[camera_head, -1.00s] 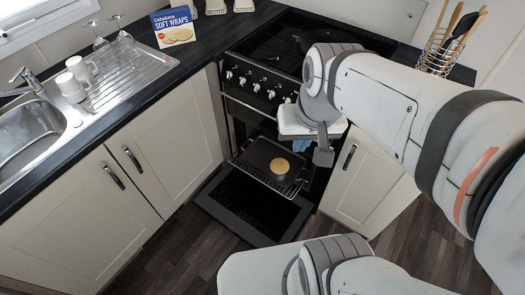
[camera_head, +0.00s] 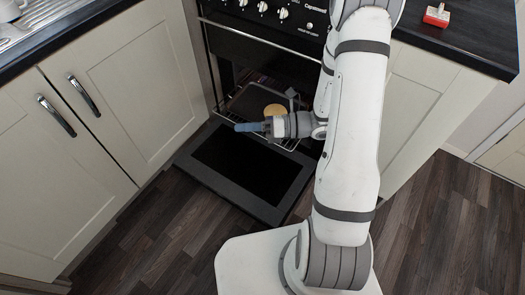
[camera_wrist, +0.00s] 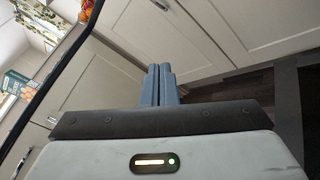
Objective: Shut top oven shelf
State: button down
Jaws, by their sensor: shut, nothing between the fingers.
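The oven's drop-down door (camera_head: 235,172) hangs open, low over the floor. A wire oven shelf (camera_head: 287,145) is pulled partly out of the oven cavity. It carries a dark tray (camera_head: 245,101) with a round tan flat item (camera_head: 275,110) on it. My gripper (camera_head: 240,127) is shut and empty, with its blue-grey fingers pointing left across the front of the shelf. I cannot tell whether they touch the shelf. In the wrist view my shut fingers (camera_wrist: 159,84) show against cabinet doors; the shelf is not seen there. My arm hides the right side of the oven.
Cream cabinets (camera_head: 110,95) with metal handles stand left of the oven. More cabinets (camera_head: 425,110) stand at the right under a dark worktop (camera_head: 455,50), with a small red and white object (camera_head: 437,14) on top. Wooden floor (camera_head: 435,225) is clear at the right.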

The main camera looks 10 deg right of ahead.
jog(key=w+d+f+m+t+h+b, duration=0.1)
jog(key=d+f+m+t+h+b, duration=0.25)
jog(key=f+m, duration=0.45)
jog(key=w+d+f+m+t+h+b, duration=0.2)
jog(key=d+f+m+t+b, duration=0.25)
jog(key=f, duration=0.85)
jog(key=w+d+f+m+t+h+b, duration=0.1)
jog(key=d+f+m+t+h+b, duration=0.2)
jog(key=f+m, duration=0.5)
jog(key=w+a+f+n+b, duration=0.1)
jog(key=w+b, duration=0.4)
jog(key=w, duration=0.6)
jog(key=shift+w+a+f+n+t+y, duration=0.25)
jog(key=shift+a+f+n+t+y, duration=0.2)
jog(key=shift+a, duration=0.4)
jog(key=shift+w+d, duration=0.1)
